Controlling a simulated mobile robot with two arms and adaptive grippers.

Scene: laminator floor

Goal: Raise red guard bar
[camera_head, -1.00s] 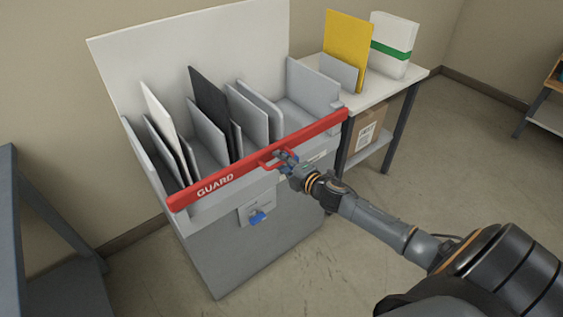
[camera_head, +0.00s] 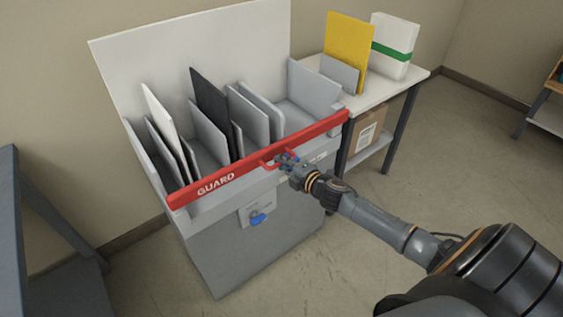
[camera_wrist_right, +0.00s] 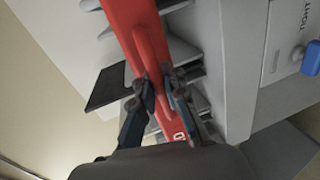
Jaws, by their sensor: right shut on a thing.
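The red guard bar (camera_head: 232,171), marked GUARD, runs across the front top of the grey cabinet (camera_head: 240,245) in the head view. A red loop handle sticks out near its middle. My right gripper (camera_head: 284,160) is at this handle, with its fingers shut on it. In the right wrist view the fingers (camera_wrist_right: 160,92) close on both sides of the red handle (camera_wrist_right: 148,52), with the red bar (camera_wrist_right: 122,20) behind it. The fingers hide part of the handle. My left gripper is in neither view.
Grey and black panels (camera_head: 208,98) stand in the cabinet behind the bar. A blue knob (camera_head: 258,219) is on the cabinet front. A side table (camera_head: 405,80) at right holds a yellow panel (camera_head: 347,48) and a white box (camera_head: 392,46). A dark frame (camera_head: 12,230) stands at left.

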